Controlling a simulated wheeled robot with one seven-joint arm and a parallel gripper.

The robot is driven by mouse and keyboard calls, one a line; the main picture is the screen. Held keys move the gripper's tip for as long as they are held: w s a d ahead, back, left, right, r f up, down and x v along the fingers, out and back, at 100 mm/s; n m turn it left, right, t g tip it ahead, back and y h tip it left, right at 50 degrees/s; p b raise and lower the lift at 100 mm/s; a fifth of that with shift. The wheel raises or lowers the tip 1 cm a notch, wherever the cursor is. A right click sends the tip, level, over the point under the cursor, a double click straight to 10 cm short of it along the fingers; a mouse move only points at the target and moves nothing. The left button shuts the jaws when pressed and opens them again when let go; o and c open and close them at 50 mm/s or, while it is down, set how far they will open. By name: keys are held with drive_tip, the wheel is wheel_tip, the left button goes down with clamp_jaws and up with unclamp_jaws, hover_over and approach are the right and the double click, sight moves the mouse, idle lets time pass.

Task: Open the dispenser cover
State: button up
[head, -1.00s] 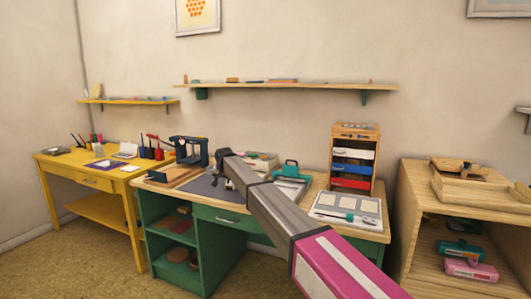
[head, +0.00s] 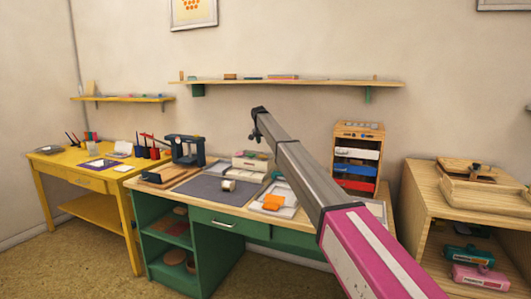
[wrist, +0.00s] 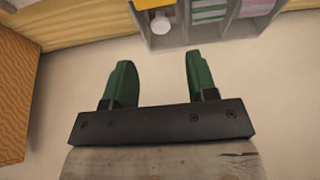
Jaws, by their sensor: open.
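A small pale roll-like item (head: 228,185) sits on the dark mat. It may be the dispenser, but it is too small to be sure or to tell the state of any cover. My gripper shows in the wrist view (wrist: 155,80), with two green fingers wide apart and nothing between them. In the head view my arm reaches up in front of the wall above the green desk, with its far end left of the drawer tower. The fingers cannot be made out there.
On the green desk are a dark mat (head: 205,194), a tray with an orange item (head: 272,203), a pale box (head: 251,162), a dark stand (head: 187,150) and a drawer tower (head: 357,168). A wall shelf (head: 300,83) runs above. A wooden cabinet (head: 480,195) stands right.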

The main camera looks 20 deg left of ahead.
sight(265, 153)
drive_tip(key=x, duration=0.7)
drive_tip(key=shift+w+f, duration=0.15)
drive_tip(key=shift+f, duration=0.2)
